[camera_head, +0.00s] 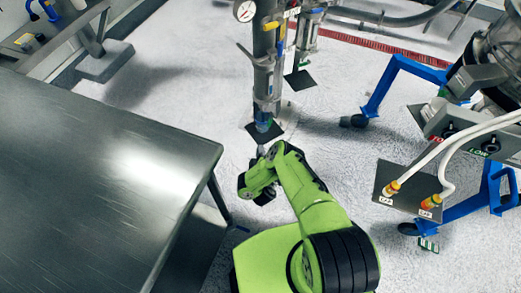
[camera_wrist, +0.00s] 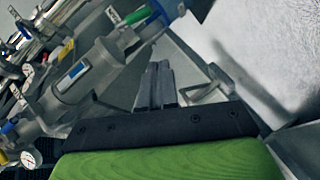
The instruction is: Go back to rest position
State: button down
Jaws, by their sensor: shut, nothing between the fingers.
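My gripper shows in the wrist view (camera_wrist: 158,88), with its two dark fingers together and nothing between them. In the head view my green arm reaches forward from the bottom centre. Its far end bends left and lies near the foot of a vertical metal pipe assembly (camera_head: 265,70). The gripper's fingers are mostly hidden or too small to tell in the head view. In the wrist view metal pipework (camera_wrist: 85,75) fills the left side. I cannot tell whether my arm touches the pipe.
A steel table (camera_head: 95,170) fills the left side. A blue wheeled frame (camera_head: 400,75) carrying machinery stands at the right. A dark plate with cable plugs (camera_head: 408,190) is near my arm on the right. Pale floor (camera_head: 335,150) is open between my arm and the frame.

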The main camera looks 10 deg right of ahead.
dwell(0.3)
